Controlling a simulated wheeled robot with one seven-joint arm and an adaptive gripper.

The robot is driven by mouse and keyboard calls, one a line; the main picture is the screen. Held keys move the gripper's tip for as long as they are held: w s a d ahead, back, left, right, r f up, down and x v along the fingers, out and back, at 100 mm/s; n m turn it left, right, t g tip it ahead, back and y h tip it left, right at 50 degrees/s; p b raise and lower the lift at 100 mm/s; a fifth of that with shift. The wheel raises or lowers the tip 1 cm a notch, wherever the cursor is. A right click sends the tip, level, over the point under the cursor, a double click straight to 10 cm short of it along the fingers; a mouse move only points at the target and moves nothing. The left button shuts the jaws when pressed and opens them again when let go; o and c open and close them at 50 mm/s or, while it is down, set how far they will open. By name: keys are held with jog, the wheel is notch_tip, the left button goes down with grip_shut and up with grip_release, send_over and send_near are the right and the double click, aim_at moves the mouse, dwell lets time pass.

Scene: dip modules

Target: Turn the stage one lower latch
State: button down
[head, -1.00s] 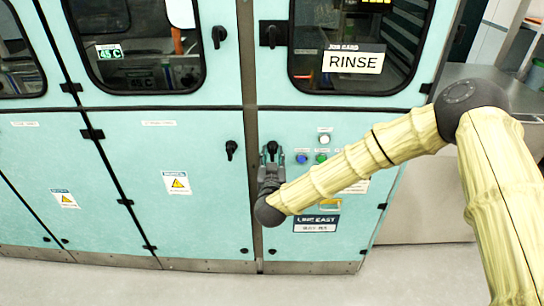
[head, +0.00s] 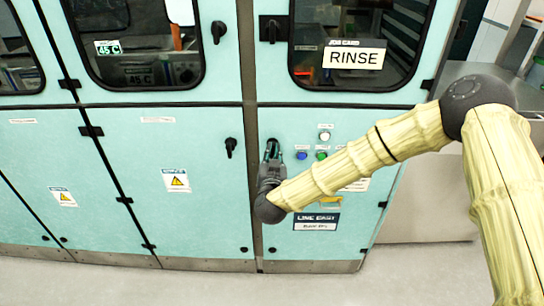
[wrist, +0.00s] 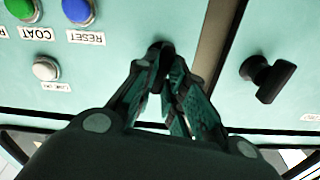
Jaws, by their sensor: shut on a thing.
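A dark latch (wrist: 160,50) sits on the pale teal lower door, beside the metal post; its handle is mostly hidden between my fingers. My gripper (head: 271,150) is at this latch in the head view, its fingers closed around it. In the wrist view my gripper (wrist: 166,75) shows both fingers converging on the latch. A second black latch (head: 231,148) is on the lower door left of the post, apart from my gripper; it also shows in the wrist view (wrist: 268,78). I cannot read which latch is labelled stage one.
Several buttons sit right of the held latch: a blue one (head: 302,155), a green one (head: 321,155) and a white one (head: 325,136). The metal post (head: 251,190) runs between the doors. Upper windows have a RINSE card (head: 354,59). The floor in front is clear.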

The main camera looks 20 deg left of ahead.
jog(key=m+b, duration=0.1)
jog(key=m, duration=0.1)
jog(key=m+b, duration=0.2)
jog(key=shift+d+f+m, duration=0.1)
jog(key=shift+f+m, duration=0.1)
jog(key=shift+m, duration=0.1)
jog(key=shift+w+d+f+m+b, duration=0.1)
jog(key=shift+m+b, duration=1.6)
jog(key=shift+m, duration=1.1)
jog(key=shift+d+m+b, duration=0.1)
jog(key=shift+m+b, duration=1.6)
jog(key=shift+m, duration=1.1)
jog(key=c, duration=1.5)
grip_release()
